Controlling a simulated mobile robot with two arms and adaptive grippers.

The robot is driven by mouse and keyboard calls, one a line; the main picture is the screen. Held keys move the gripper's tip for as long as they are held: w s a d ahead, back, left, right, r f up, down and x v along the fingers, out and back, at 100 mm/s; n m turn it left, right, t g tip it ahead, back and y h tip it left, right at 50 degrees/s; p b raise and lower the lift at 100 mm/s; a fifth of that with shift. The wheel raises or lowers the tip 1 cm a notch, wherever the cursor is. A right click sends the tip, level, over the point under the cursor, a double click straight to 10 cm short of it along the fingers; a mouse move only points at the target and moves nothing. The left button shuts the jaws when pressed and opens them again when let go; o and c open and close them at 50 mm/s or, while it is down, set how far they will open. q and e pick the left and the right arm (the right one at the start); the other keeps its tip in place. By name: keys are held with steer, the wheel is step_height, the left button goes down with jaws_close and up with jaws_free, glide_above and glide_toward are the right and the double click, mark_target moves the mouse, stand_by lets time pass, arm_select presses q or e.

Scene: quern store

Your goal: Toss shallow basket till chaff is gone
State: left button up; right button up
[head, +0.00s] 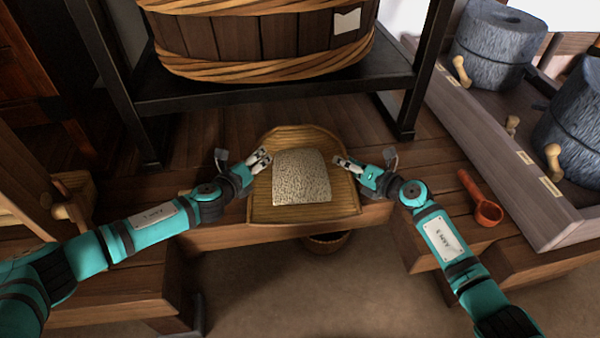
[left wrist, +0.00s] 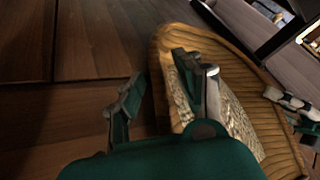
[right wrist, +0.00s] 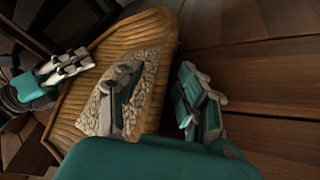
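The shallow basket (head: 304,213) is a tan woven scoop shape on the wooden bench, its front end at the bench's front edge. A pale speckled heap (head: 301,178) lies in its middle; I cannot tell grain from chaff. My left gripper (head: 258,162) is at the basket's left side. In the left wrist view its fingers (left wrist: 160,95) are apart, one outside the rim and one over the inside. My right gripper (head: 347,164) is at the right side. In the right wrist view its fingers (right wrist: 158,102) are likewise apart on either side of the rim.
A large wooden tub (head: 265,40) stands on a black metal stand (head: 270,88) behind the basket. Quern stones (head: 497,47) sit in a wooden trough at right. An orange scoop (head: 486,208) lies on the bench. Another basket (head: 327,243) is below the bench edge.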

arm_select(q)
steer(key=shift+c, duration=0.4)
arm_select(e)
steer(key=shift+c, duration=0.5)
arm_select(q)
jaws_close()
arm_select(e)
jaws_close()
